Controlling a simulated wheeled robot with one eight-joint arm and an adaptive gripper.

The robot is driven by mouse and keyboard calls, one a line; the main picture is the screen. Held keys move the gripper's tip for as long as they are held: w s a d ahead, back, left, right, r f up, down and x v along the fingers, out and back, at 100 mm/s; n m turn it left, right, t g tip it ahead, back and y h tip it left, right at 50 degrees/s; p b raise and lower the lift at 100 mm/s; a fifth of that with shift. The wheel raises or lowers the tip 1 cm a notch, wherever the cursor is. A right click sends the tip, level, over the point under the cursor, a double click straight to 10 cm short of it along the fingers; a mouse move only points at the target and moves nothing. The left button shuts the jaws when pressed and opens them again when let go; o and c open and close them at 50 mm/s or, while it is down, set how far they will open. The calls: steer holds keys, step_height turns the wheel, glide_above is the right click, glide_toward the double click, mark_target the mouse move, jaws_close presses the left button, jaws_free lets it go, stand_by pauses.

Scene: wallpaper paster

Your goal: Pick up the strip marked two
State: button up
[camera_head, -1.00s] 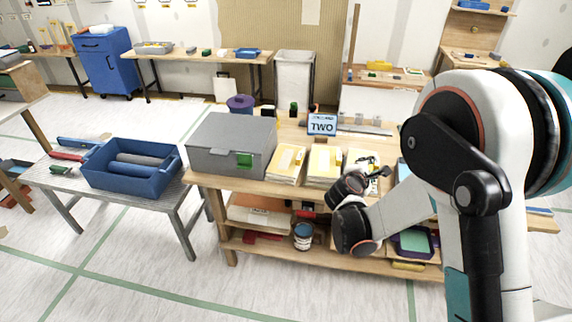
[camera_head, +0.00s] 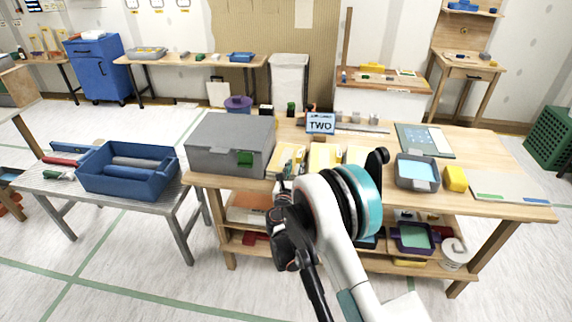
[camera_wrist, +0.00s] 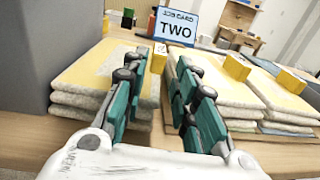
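Pale folded strips with yellow tops lie in stacks on the wooden table. In the wrist view there is a left stack (camera_wrist: 92,72), a middle stack (camera_wrist: 222,88) and a right stack (camera_wrist: 292,103), with yellow blocks on or beside them. I cannot read a number on any stack. A blue-edged job card (camera_head: 320,123) reading "TWO" stands behind them; it also shows in the wrist view (camera_wrist: 176,30). My gripper (camera_wrist: 161,66) is open and empty, its teal fingers pointing toward the gap between the left and middle stacks. In the head view my arm partly hides the stacks.
A grey box (camera_head: 230,147) stands just left of the stacks, close to my gripper. A tray (camera_head: 417,172) and yellow sponge (camera_head: 455,179) lie to the right. A blue bin (camera_head: 128,169) sits on a separate left table. Floor in front is mostly clear.

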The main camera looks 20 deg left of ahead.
mark_target(298, 159)
steer(key=w, duration=0.2)
steer(key=shift+w+a, duration=0.2)
steer(key=shift+w, duration=0.15)
steer(key=w+b, duration=0.2)
steer(key=w, duration=0.2)
steer(key=shift+a+f+b, duration=0.2)
steer(key=shift+a+b, duration=0.15)
steer(key=shift+b, duration=0.05)
steer(key=shift+w+a+r, duration=0.1)
steer(key=shift+w+r, duration=0.05)
steer(key=shift+w, duration=0.45)
jaws_close()
